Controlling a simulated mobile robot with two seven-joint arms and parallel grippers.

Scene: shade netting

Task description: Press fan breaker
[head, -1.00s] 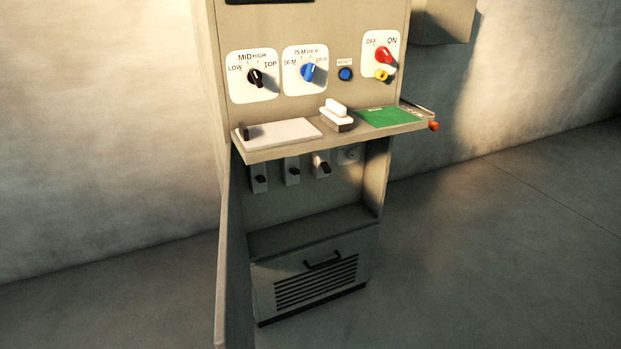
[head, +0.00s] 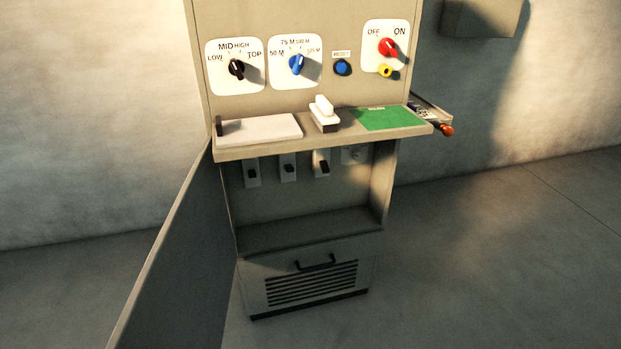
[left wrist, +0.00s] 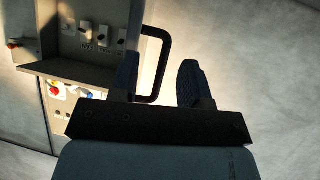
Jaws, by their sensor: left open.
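The breaker compartment under the cabinet's shelf is open in the head view. It holds a left breaker (head: 251,172), a middle breaker (head: 288,168) and a right breaker (head: 322,163), each with a dark lever. The breakers also show upside down in the left wrist view (left wrist: 101,34). The compartment door (head: 178,250) stands open to the left. My left gripper (left wrist: 157,80) is open, with a black bar handle (left wrist: 166,50) seen between its fingers; contact cannot be told. My right gripper is in neither view.
The shelf (head: 300,140) juts out above the breakers, carrying a white pad (head: 258,130), a white-and-dark block (head: 324,113) and a green card (head: 385,118). Knobs and a blue button (head: 342,67) are above. A lower vented drawer (head: 312,284) is shut. Floor to the right is clear.

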